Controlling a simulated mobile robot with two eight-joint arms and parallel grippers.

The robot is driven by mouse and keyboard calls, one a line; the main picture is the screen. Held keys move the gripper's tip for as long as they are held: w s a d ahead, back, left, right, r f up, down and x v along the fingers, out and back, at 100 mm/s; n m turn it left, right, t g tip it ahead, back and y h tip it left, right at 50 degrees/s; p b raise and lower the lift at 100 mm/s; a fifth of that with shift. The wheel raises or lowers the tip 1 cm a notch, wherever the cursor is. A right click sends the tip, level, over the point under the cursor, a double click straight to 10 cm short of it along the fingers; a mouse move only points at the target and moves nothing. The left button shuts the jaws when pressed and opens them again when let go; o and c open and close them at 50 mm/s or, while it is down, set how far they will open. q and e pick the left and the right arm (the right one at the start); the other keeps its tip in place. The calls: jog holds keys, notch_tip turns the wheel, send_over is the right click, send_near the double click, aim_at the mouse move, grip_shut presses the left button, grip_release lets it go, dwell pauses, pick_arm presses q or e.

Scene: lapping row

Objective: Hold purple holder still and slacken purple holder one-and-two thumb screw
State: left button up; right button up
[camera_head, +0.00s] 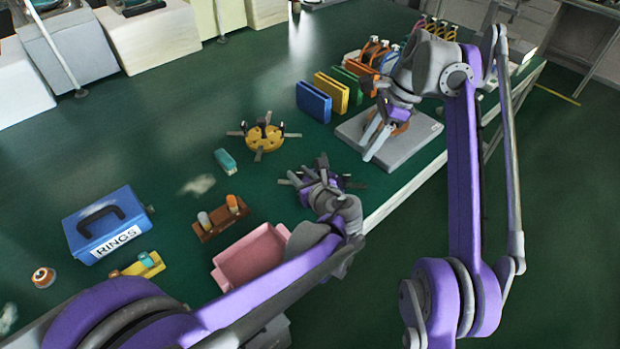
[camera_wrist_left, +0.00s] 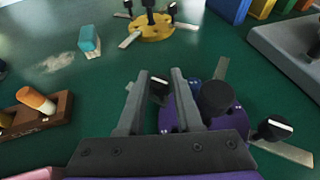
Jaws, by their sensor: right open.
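The purple holder is a purple disc with a dark upright knob, black thumb screws with white marks and flat metal arms. It lies on the green bench, mostly hidden by my left gripper (camera_head: 296,180) in the head view. In the left wrist view the purple disc (camera_wrist_left: 233,118) shows right of the fingers, and one dark thumb screw (camera_wrist_left: 159,88) shows in the gap between the fingertips (camera_wrist_left: 159,76). The left fingers are apart; contact is not clear. Which screw is one-and-two cannot be told. My right gripper (camera_head: 371,137) is open over the grey plate, apart from the purple holder.
A yellow holder (camera_head: 263,138) stands behind-left. The grey plate (camera_head: 412,145) bears an orange-brown round part. Colored upright blocks (camera_head: 313,102) stand behind it. A pink tray (camera_head: 250,256), wooden block (camera_head: 220,221), teal block (camera_head: 226,161) and blue RINGS box (camera_head: 106,224) lie nearer left.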

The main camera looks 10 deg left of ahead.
pick_arm(q)
jog(key=shift+x, duration=1.7)
jog(key=shift+s, duration=0.1)
grip_shut()
